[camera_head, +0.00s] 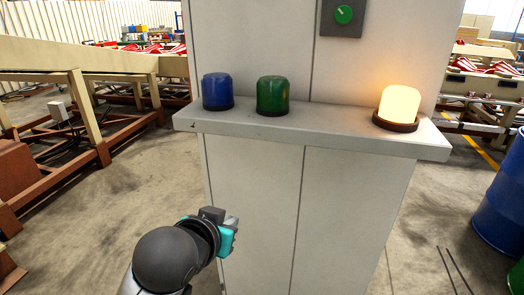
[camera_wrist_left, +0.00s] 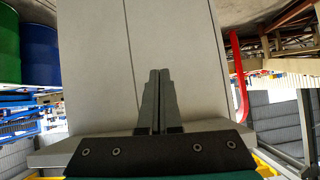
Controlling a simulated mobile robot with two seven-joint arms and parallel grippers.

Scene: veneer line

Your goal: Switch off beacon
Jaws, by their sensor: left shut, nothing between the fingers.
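A lit yellow-orange beacon (camera_head: 398,104) glows at the right end of the grey ledge (camera_head: 310,129) on a cabinet (camera_head: 300,200). A blue beacon (camera_head: 217,91) and a green beacon (camera_head: 272,94) stand unlit on the ledge's left half. A green rotary knob (camera_head: 344,14) sits on a dark plate on the cabinet face above the ledge. My left gripper (camera_head: 232,228) is in front of the cabinet, below the ledge and apart from the beacons. In the left wrist view its fingers (camera_wrist_left: 157,100) are together and empty, with the cabinet behind. My right gripper is not in view.
A blue drum (camera_head: 500,195) stands at the right edge, with a green drum (camera_head: 517,276) below it. Wooden beams on a brown steel frame (camera_head: 95,120) stand at the left. The concrete floor (camera_head: 90,235) is open left of the cabinet.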

